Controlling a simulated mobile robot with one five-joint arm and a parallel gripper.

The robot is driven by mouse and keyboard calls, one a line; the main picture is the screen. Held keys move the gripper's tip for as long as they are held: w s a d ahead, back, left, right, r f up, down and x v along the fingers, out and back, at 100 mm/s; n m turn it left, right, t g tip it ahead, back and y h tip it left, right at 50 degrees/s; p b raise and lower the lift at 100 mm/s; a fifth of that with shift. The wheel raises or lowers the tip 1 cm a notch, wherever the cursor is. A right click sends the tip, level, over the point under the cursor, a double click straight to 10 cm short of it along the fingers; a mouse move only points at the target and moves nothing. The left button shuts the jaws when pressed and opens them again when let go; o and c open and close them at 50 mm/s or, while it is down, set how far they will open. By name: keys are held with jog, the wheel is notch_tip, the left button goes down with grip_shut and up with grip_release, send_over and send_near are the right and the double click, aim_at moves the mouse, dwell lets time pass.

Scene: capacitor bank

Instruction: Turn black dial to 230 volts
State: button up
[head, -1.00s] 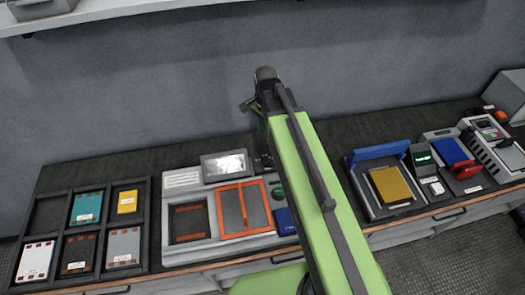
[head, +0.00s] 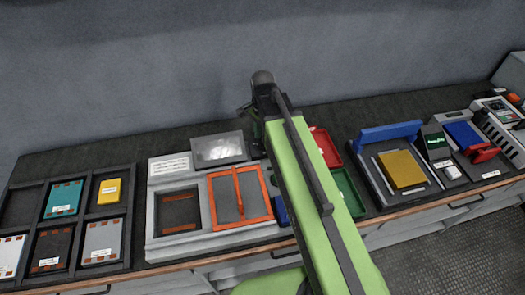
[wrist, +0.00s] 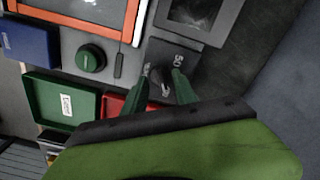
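The black dial (wrist: 159,91) is in the wrist view, low and dark on a dark plate (wrist: 164,53) with a "50" mark and another partly covered mark. My gripper (wrist: 162,77) has its two green fingers spread, one on each side of the dial. I cannot tell whether they touch it. The dial's setting is not clearly readable. In the head view my own arm hides the dial, and the gripper tip is hidden too.
A green round knob (wrist: 90,57) sits near the fingers, beside an orange-framed panel (head: 240,198). A red tray (head: 326,148) and a green tray (head: 346,192) lie close by. A grey screen (head: 218,149) stands at the console's back. The wall is behind.

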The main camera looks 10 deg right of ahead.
notch_tip(320, 180, down, 3)
jog(key=shift+f+b, duration=0.15)
jog(key=shift+b, duration=0.75)
grip_shut()
